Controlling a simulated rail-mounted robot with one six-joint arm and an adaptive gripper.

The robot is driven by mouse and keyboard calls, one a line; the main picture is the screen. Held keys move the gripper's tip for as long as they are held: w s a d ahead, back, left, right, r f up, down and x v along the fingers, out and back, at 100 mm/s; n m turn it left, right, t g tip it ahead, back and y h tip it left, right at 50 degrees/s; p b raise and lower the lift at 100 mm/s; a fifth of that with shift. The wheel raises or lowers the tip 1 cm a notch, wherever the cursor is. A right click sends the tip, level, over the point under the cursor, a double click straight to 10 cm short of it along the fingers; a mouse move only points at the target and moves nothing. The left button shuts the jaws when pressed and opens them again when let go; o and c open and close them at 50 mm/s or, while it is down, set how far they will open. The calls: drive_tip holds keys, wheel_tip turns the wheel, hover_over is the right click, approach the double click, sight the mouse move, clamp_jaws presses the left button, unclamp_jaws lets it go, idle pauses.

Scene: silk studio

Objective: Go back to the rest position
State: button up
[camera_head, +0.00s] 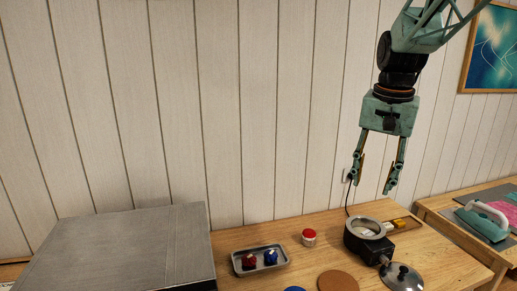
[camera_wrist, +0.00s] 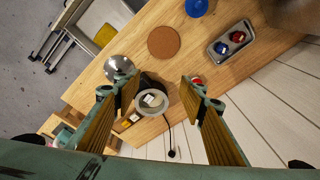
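My gripper (camera_head: 372,184) hangs in the air above the right part of the wooden table, its fingers pointing down. In the wrist view my gripper (camera_wrist: 160,95) shows two fingers spread wide with nothing held between them. A small pale item (camera_wrist: 152,100) lies in the pot. My gripper is apart from the pot and the table.
A metal tray (camera_head: 241,271) holds a red and a blue item. A red-topped jar (camera_head: 309,238), cork disc (camera_head: 337,281) and metal lid (camera_head: 401,278) lie near the pot. A large grey box (camera_head: 120,245) stands left.

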drive_tip(key=s+a+f+n+b, duration=0.2)
drive_tip(key=s+a, duration=0.1)
drive_tip(key=s, duration=1)
drive_tip(key=s+a+f+n+t+b, duration=0.1)
drive_tip(key=s+a+f+n+b, duration=0.1)
drive_tip(key=s, duration=1)
drive_tip(key=s+a+f+n+t+b, duration=0.1)
drive_tip(key=s+a+f+n+b, duration=0.1)
drive_tip(key=s, duration=1.1)
drive_tip(key=a+f+b, duration=0.1)
drive_tip(key=a+b, duration=0.1)
drive_tip(key=a, duration=0.1)
drive_tip(key=shift+s+a+f+n, duration=0.15)
drive_tip(key=shift+s+f+n, duration=0.15)
drive_tip(key=shift+s+f, duration=0.1)
drive_tip(key=shift+o, duration=0.2)
drive_tip(key=shift+w, duration=0.1)
